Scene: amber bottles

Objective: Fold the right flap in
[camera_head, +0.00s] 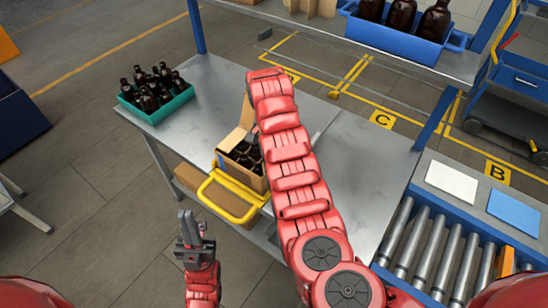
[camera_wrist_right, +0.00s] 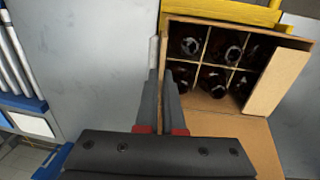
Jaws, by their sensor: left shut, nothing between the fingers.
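An open cardboard box (camera_head: 256,183) with dark bottles in dividers stands on the grey table; it also shows in the right wrist view (camera_wrist_right: 208,99). One flap (camera_wrist_right: 277,80) stands at its right side there, and another (camera_wrist_right: 255,140) spreads out at the near side. The box's right side is mostly behind my red right arm in the head view, so I cannot make out the right flap clearly. My left gripper (camera_head: 190,232) is shut and empty, in front of the table.
A yellow bar frame (camera_head: 233,203) stands at the box's front. A teal crate of bottles (camera_head: 157,115) is at the table's left end. A roller conveyor (camera_head: 440,245) lies to the right, and a blue bottle crate (camera_head: 400,38) at the back. The table right of my arm is clear.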

